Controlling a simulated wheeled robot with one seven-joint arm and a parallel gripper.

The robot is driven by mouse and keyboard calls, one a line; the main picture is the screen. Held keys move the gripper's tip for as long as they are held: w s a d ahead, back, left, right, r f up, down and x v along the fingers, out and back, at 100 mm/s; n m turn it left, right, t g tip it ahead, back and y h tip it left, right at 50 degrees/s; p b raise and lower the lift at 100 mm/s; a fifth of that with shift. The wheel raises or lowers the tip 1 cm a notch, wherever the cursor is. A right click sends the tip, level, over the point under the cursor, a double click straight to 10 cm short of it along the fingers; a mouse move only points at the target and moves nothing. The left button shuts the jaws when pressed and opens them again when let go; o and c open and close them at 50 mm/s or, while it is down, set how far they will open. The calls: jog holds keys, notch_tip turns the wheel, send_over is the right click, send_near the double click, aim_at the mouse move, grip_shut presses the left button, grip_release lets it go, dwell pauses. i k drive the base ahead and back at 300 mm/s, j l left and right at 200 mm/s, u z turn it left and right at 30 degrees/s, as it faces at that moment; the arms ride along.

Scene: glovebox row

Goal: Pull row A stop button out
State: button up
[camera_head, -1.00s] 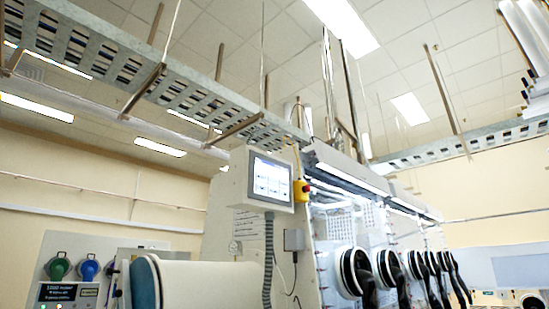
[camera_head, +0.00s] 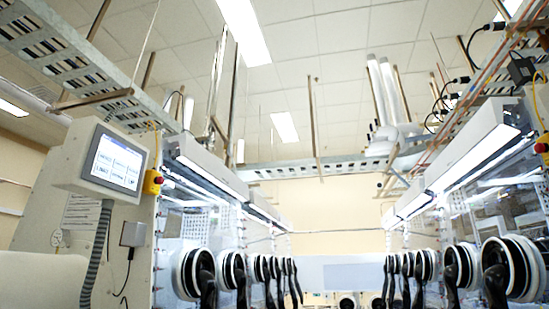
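A yellow box with a small red button (camera_head: 153,182) is on the near end of the left glovebox row, just right of the touch screen (camera_head: 117,161). No row letter is readable, so I cannot tell which box belongs to row A. Whether either button is in or out is too small to tell. My gripper is not in view.
Glovebox rows with black gloves stand left (camera_head: 203,279) and right (camera_head: 501,277), with a gap between them. A pale cylinder (camera_head: 42,280) and grey corrugated hose (camera_head: 97,254) are at lower left. Cable trays (camera_head: 75,64) hang overhead.

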aim_at(160, 180)
jog(key=u, duration=1.35)
